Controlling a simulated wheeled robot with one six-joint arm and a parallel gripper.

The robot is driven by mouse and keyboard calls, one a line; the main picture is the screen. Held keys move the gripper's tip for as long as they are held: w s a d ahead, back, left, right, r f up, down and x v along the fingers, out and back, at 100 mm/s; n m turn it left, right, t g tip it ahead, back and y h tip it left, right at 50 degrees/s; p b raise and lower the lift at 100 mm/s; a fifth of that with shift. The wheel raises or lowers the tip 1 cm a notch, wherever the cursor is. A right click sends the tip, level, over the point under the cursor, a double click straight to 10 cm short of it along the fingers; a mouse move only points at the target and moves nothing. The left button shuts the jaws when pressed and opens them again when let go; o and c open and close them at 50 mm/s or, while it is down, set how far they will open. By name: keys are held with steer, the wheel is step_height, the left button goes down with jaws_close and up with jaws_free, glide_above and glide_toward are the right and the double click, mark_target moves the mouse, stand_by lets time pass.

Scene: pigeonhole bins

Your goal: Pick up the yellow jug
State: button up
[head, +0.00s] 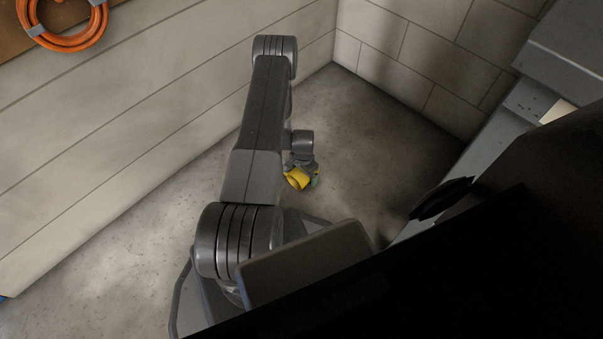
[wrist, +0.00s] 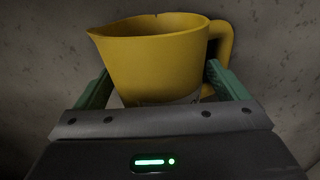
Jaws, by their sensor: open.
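The yellow jug (wrist: 155,62) fills the middle of the wrist view, with its spout to the left and its handle to the right. My gripper (wrist: 160,88) has its two green fingers apart, one on each side of the jug's lower part. The right finger is close to the foot of the handle; I cannot tell whether either finger touches the jug. In the head view the jug (head: 298,179) shows small beneath the end of my arm, with my gripper (head: 303,172) at it. The jug's base is hidden behind my gripper's body.
The grey concrete floor (head: 365,120) is bare around the jug. A panelled wall (head: 150,90) runs along the left, and a block wall (head: 420,55) stands behind. A grey cabinet-like unit (head: 570,50) is at the right. An orange hose coil (head: 65,40) hangs at upper left.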

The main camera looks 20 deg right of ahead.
steer(key=c, duration=1.2)
